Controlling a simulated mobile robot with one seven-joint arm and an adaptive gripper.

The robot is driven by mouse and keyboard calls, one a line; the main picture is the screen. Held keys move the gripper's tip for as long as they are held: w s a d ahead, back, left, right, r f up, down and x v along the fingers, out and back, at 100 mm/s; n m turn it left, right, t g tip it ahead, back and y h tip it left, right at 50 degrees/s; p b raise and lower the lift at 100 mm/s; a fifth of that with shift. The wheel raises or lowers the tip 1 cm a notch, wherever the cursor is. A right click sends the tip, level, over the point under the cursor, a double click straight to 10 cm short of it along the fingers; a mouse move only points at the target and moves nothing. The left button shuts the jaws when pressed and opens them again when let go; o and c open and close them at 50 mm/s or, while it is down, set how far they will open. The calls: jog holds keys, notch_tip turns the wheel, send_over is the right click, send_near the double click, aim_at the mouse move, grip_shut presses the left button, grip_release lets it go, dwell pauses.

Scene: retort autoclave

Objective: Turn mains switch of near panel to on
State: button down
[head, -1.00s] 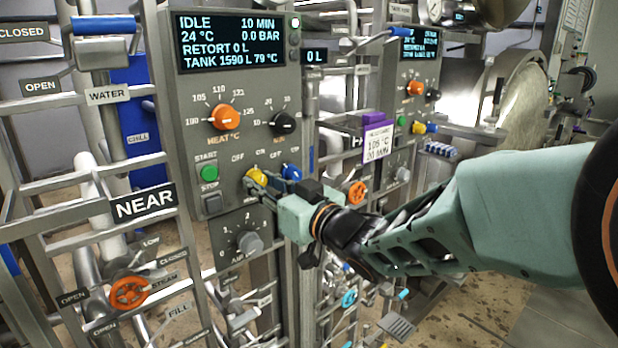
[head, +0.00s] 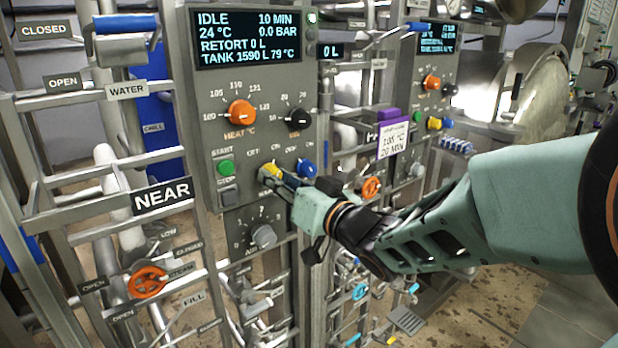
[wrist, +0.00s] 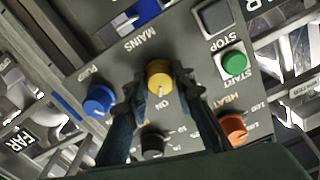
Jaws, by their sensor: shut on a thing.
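In the wrist view the yellow knob (wrist: 159,76) sits between my two fingers, beside the upside-down MAINS label (wrist: 141,45). My gripper (wrist: 160,90) is shut on this knob. A pale pointer mark on it faces the ON lettering (wrist: 163,131); the OFF lettering is not clear there. In the head view my gripper (head: 284,180) covers part of the knob.
A blue pump knob (wrist: 99,99) is close beside one finger. The green start button (head: 225,167), orange heat dial (head: 241,112) and black dial (head: 299,119) are near. The grey air knob (head: 263,237) is below. The NEAR frame (head: 162,196) stands left.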

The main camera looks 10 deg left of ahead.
jog(key=c, duration=1.6)
grip_release()
